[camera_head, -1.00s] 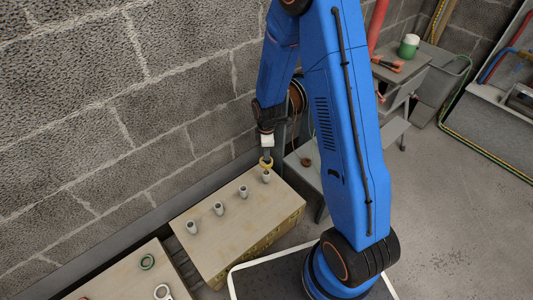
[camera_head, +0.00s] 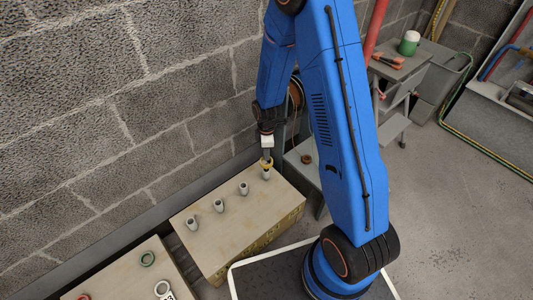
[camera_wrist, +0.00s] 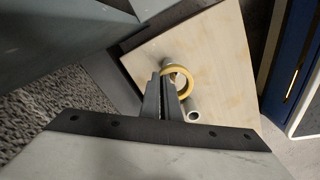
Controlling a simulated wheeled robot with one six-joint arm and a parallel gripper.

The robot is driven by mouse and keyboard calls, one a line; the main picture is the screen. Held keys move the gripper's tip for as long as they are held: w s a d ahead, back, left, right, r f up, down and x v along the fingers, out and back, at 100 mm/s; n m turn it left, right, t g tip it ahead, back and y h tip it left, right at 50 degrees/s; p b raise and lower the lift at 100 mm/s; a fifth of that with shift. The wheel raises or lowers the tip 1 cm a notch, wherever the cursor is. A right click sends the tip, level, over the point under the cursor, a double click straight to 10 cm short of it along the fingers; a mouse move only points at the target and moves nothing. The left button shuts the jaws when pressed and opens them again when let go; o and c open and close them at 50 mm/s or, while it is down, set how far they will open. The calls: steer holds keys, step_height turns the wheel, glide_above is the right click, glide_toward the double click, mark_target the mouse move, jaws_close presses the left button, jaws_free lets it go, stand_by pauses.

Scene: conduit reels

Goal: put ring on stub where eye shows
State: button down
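My gripper (camera_head: 267,157) is shut on a yellow ring (camera_head: 266,164), holding it by its rim close above the rightmost grey stub (camera_head: 266,174) on a wooden box top (camera_head: 230,236). In the wrist view my gripper (camera_wrist: 172,84) pinches the yellow ring (camera_wrist: 189,93), which is tilted. One stub (camera_wrist: 193,115) shows just below its lower edge and another stub (camera_wrist: 167,63) beyond it. I cannot tell whether the ring touches or encircles any stub. The other stubs (camera_head: 219,206) stand bare in a row to the left. No eye mark can be made out.
A block wall (camera_head: 110,110) runs close behind the box.

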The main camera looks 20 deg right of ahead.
steer(key=shift+f, duration=2.7)
stand_by(0.4)
steer(key=c, duration=1.9)
jaws_free()
steer(key=shift+s, duration=0.1)
steer(key=shift+c, duration=0.2)
steer(key=shift+s+f, duration=0.1)
steer(key=shift+s, duration=0.15)
steer(key=c, duration=0.3)
steer(key=shift+c, duration=0.2)
steer(key=shift+r, duration=0.2)
